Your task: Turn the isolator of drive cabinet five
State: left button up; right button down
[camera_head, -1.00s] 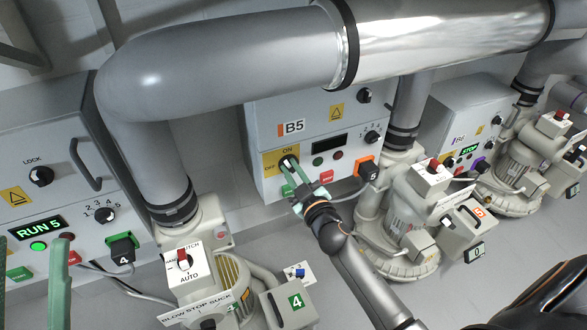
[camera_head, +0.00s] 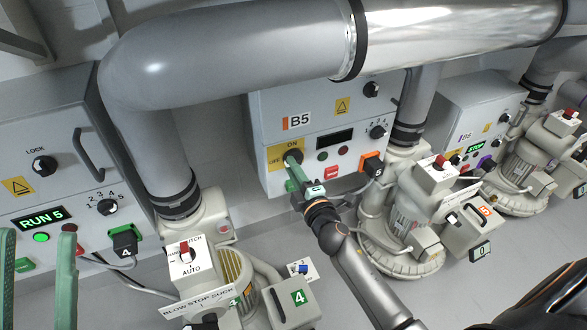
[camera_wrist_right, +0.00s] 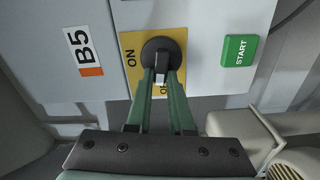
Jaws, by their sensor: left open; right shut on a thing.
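The isolator of cabinet B5 (camera_head: 293,120) is a black rotary knob (camera_wrist_right: 162,50) on a yellow plate (camera_wrist_right: 128,42) marked ON and OFF. My right gripper (camera_head: 296,173) is at it. In the right wrist view its green fingers (camera_wrist_right: 163,75) are shut on the knob's grip, one on each side. The pale end of the grip shows between the fingertips, on the side of the partly hidden OFF label. ON is left of the knob in that view. My left gripper (camera_head: 37,235) is open and empty at the lower left of the head view.
A green START button (camera_wrist_right: 239,50) sits beside the isolator. A large grey pipe (camera_head: 230,50) crosses above; blowers (camera_head: 405,215) stand below.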

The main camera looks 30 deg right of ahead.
jog(key=shift+f+n, duration=0.2)
jog(key=shift+n, duration=0.7)
jog(key=c, duration=0.8)
grip_release()
jog(key=s+b, duration=0.1)
jog(key=s, duration=1.1)
jog(key=shift+s+a, duration=0.25)
jog(key=shift+a, duration=0.1)
